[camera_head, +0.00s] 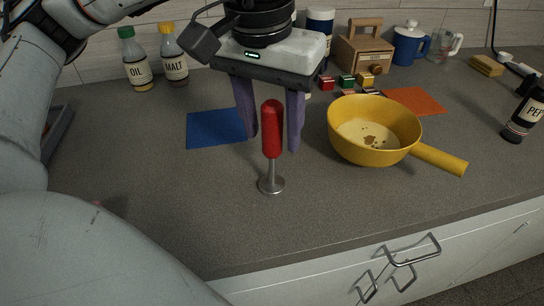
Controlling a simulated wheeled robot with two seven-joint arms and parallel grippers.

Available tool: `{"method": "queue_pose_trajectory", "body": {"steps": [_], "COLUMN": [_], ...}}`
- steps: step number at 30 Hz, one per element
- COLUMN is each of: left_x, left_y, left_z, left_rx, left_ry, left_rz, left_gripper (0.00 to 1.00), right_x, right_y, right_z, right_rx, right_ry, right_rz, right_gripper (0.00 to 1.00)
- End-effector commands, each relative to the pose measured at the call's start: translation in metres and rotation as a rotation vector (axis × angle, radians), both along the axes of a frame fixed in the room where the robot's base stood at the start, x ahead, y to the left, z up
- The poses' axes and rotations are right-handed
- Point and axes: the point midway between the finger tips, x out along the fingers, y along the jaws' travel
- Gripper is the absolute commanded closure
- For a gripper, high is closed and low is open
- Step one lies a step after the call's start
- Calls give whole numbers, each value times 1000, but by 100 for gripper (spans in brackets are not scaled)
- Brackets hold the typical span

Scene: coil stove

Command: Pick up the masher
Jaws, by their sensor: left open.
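The masher (272,130) stands upright on the grey counter, with a red handle on top and a round metal base (271,185) below. My left gripper (272,140) comes down from above with its two purple-grey fingers spread apart. In the picture one finger shows on each side of the red handle, and the handle overlaps the gap between them. The handle appears in front of the fingers, so I cannot tell whether it is between them in depth. No touch is visible. My right gripper is not in view.
A yellow pan (372,130) stands just right of the gripper, its handle (440,159) pointing right. A blue mat (214,127) lies behind left. Oil (136,62) and malt (174,58) bottles stand at the back left.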

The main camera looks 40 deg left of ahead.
Motion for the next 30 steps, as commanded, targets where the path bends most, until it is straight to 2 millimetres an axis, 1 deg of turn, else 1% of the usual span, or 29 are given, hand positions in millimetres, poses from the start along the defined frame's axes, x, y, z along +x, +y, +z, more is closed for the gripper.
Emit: {"method": "queue_pose_trajectory", "body": {"steps": [3,8,9,11,12,16,17,23,25,28,30], "left_x": [1,1,1,1,1,1,1,1,1,2,2], "left_y": [0,0,0,0,0,0,0,0,0,-1,-1], "left_z": [-6,-6,-6,-5,-5,-5,-5,-4,-1,11,25], "left_rx": [-2,-2,-2,-2,-2,-2,-2,-2,-3,-2,-3], "left_ry": [0,-1,-1,-1,-1,-1,-1,-2,-2,-5,-6], "left_rz": [0,0,0,0,0,0,0,0,0,1,-1], "left_gripper": [54,54,57,67,74,96,98,98,98,98,98], "right_x": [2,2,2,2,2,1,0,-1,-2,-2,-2], "right_y": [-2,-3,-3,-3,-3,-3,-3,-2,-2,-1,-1], "right_z": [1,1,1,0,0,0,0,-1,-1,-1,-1], "right_rx": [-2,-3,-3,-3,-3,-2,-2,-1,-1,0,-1], "right_ry": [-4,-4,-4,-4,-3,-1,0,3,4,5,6], "right_rz": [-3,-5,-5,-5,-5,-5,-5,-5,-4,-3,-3], "right_gripper": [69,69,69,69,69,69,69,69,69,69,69]}}
